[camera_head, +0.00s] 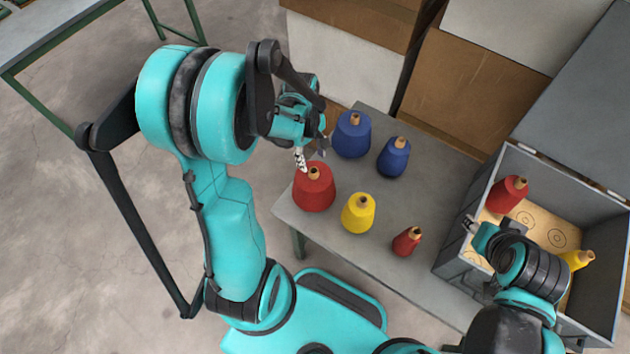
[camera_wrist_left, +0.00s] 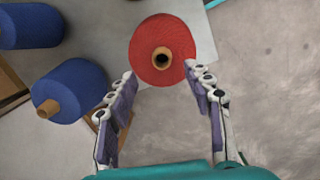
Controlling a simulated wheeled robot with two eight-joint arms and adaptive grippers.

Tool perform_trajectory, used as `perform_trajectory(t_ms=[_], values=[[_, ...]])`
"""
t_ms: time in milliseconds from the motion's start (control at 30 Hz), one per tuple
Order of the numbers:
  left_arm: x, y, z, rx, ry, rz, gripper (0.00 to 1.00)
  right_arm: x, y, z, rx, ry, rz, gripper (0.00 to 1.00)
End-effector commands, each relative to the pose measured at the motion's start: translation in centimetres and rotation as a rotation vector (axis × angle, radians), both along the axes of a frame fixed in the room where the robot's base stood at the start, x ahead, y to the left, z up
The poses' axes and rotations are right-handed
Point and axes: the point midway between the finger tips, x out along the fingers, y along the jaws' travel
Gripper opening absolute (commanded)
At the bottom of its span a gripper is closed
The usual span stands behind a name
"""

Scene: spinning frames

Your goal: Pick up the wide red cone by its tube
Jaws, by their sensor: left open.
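The wide red cone (camera_head: 314,190) stands upright on the left part of the grey table, its brown tube end facing up. It also shows in the left wrist view (camera_wrist_left: 163,40), seen from above, with the tube's dark hole visible. My left gripper (camera_head: 313,157) is open and empty, just behind and above the cone. In the left wrist view its two fingers (camera_wrist_left: 160,88) are spread apart, with the cone beyond their tips. My right gripper (camera_head: 476,233) is over the near left edge of the grey crate; its fingers are too small to read.
A wide blue cone (camera_head: 351,137) stands close behind the red one, with a narrower blue cone (camera_head: 393,159) beside it. A yellow cone (camera_head: 358,214) and a small red cone (camera_head: 407,242) stand nearer. The grey crate (camera_head: 603,224) holds a red and a yellow cone.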

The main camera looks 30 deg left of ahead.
Motion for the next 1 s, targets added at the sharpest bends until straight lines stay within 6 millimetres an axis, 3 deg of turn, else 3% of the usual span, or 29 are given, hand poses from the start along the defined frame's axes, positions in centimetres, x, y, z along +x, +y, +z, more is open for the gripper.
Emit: perform_trajectory(t_ms=[300,633,833,1000], values=[[-0.5,-0.6,-4.7,0.001,-0.001,-0.001,0.51,0.0,0.0,-2.1,0.0,0.0,0.0,0.4],[-0.6,-0.7,-5.3,0.001,-0.001,-0.002,0.51,0.0,0.0,-2.1,0.0,0.0,0.0,0.4],[-0.6,-0.7,-5.3,0.001,-0.001,-0.002,0.0,0.0,0.0,-2.1,0.0,0.0,0.0,0.4],[-0.6,-0.7,-5.2,0.001,-0.002,-0.003,0.0,0.0,0.0,-2.1,0.0,0.0,0.0,0.4]])
